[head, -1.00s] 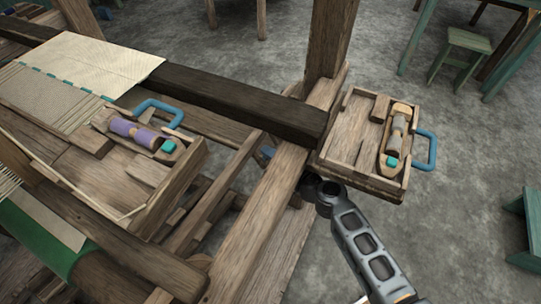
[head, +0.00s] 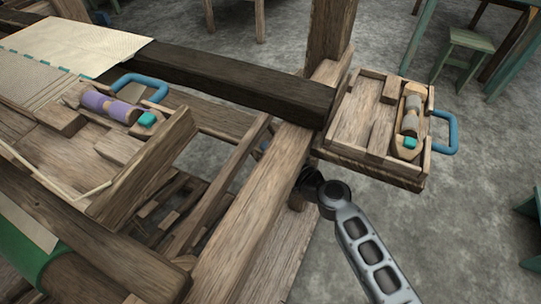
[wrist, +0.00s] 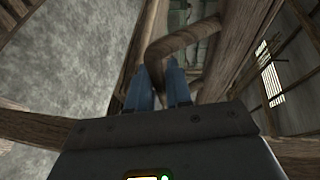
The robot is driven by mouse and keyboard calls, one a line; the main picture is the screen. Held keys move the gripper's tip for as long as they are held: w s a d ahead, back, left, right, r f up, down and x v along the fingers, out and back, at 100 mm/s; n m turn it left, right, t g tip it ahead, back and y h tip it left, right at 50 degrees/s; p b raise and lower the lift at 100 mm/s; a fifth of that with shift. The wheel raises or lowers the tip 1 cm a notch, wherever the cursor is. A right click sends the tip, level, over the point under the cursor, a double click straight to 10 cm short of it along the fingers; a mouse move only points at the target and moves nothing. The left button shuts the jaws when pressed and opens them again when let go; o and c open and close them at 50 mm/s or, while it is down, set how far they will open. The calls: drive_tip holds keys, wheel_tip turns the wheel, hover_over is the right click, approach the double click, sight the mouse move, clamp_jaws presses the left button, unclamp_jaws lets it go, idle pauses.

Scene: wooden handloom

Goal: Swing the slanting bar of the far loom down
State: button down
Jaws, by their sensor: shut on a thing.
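In the wrist view, my gripper (wrist: 160,88) has its two blue fingers closed on a brown wooden piece that bends to the right above them (wrist: 178,42). I take this piece to be the slanting bar, though its full length is not clear here. A thick wooden beam rises past it on the right. In the head view, my arm reaches up from the bottom right and its far end passes behind the loom's wooden frame (head: 262,200). The gripper and the held piece are hidden there.
A wooden tray (head: 345,150) with a grey shuttle (head: 411,120) and blue handle (head: 450,132) sits just above my arm. Another tray with a purple shuttle (head: 108,105) is at left. A dark beam (head: 225,82) crosses behind.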

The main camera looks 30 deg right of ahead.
drive_tip(key=shift+f, duration=0.25)
drive_tip(key=c, duration=1.1)
unclamp_jaws()
drive_tip(key=shift+d, duration=0.1)
drive_tip(key=shift+r, duration=0.1)
